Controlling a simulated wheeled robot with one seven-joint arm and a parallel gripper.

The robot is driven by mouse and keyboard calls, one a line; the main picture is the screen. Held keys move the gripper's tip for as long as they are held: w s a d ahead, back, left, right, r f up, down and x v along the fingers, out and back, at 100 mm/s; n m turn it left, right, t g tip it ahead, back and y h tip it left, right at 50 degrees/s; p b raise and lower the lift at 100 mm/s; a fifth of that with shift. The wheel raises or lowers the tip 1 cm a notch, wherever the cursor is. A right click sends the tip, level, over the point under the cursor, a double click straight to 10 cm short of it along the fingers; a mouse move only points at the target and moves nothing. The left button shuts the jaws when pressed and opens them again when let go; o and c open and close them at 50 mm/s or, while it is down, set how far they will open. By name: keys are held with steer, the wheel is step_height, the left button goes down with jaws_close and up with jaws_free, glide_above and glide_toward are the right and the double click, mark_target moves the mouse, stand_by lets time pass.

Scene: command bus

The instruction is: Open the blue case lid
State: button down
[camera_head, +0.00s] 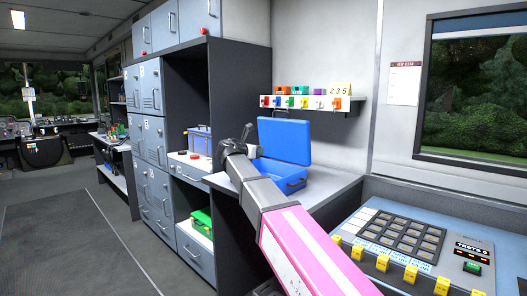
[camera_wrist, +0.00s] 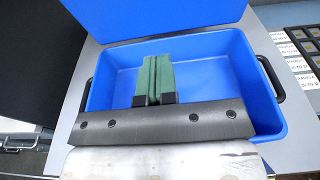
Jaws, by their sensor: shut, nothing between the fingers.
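The blue case (camera_head: 290,178) sits on the grey counter with its lid (camera_head: 285,140) standing raised at the back. In the wrist view the open case (camera_wrist: 225,85) shows a bare blue inside where it is not covered, and the lid (camera_wrist: 160,18) is at the top edge. My gripper (camera_wrist: 154,58) has its green fingers shut together and empty, over the case in that view. In the head view my gripper (camera_head: 246,132) is at the left of the case, in front of part of it. I cannot tell whether it touches the case.
A shelf (camera_head: 312,100) with small coloured items is on the wall above the lid. A control panel (camera_head: 415,245) with yellow switches is at right.

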steer(key=f+v, duration=0.2)
steer(key=v, duration=1.3)
steer(key=shift+s+a+f, duration=0.2)
steer(key=shift+s, duration=0.1)
